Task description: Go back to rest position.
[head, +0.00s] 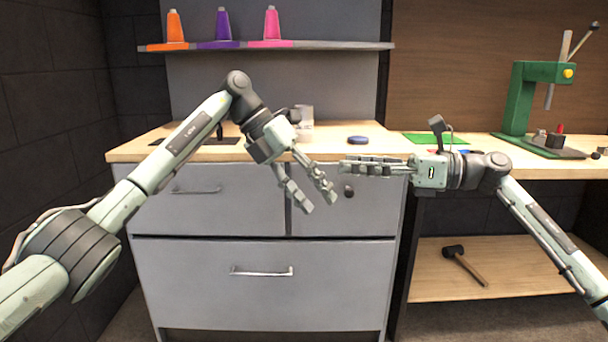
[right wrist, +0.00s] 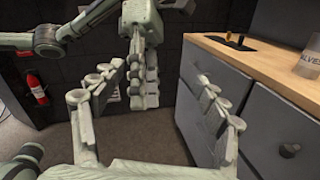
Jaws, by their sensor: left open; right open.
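My left gripper (head: 318,200) hangs in front of the grey drawer cabinet, its fingers pointing down and to the right. Its two fingers are apart and nothing is between them. My right gripper (head: 343,166) is just right of it and a little higher, its fingers pointing left, level with the upper drawers. In the right wrist view my right gripper (right wrist: 158,78) has its fingers spread wide and empty. My left gripper (right wrist: 144,92) shows beyond them in that view, close by. I cannot tell whether the two grippers touch.
The grey cabinet (head: 218,255) with a wooden top (head: 340,135) stands close ahead. A blue round object (head: 358,140) lies on the top. A green press (head: 522,95) stands at the right, and a mallet (head: 465,265) lies on the lower shelf. A fire extinguisher (right wrist: 36,87) hangs on the dark wall.

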